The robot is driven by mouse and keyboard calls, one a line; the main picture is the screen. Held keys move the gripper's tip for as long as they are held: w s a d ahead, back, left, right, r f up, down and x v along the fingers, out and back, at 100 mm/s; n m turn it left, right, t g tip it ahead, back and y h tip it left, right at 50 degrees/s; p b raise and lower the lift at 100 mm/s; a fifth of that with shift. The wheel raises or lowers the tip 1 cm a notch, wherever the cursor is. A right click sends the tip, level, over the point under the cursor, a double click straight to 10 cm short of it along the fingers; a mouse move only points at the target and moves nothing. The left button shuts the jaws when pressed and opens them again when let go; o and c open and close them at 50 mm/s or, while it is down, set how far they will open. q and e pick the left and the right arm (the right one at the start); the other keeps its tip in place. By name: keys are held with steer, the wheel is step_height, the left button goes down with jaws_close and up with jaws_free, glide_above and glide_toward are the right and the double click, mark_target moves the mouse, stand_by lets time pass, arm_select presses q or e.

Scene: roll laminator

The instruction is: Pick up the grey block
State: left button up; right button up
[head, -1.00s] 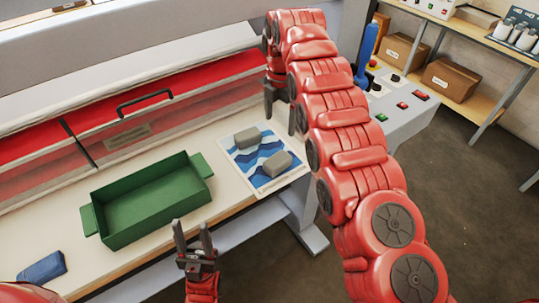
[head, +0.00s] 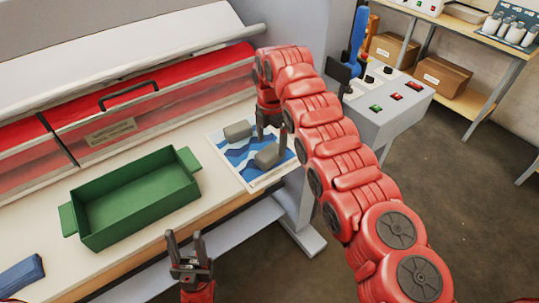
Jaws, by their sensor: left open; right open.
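Two grey blocks lie on a blue-and-white wave-patterned sheet (head: 245,172) on the table. One grey block (head: 237,131) is further back, the other grey block (head: 267,156) nearer the front. My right gripper (head: 271,134) is open and points down over the sheet, close to both blocks. Its fingers partly overlap the nearer block in the picture, and I cannot tell whether they touch it. My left gripper (head: 186,246) is open and empty, in front of the table's front edge.
An empty green tray (head: 136,198) with side handles stands on the table left of the sheet. A blue object (head: 20,275) lies at the far left. The red laminator front (head: 150,103) runs behind. A control box (head: 385,115) stands to the right.

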mark_target(270, 151)
steer(key=f+p, duration=0.3)
steer(key=f, duration=0.1)
steer(key=shift+a+f, duration=0.2)
steer(key=shift+f, duration=0.25)
steer(key=shift+w, duration=0.1)
jaws_close()
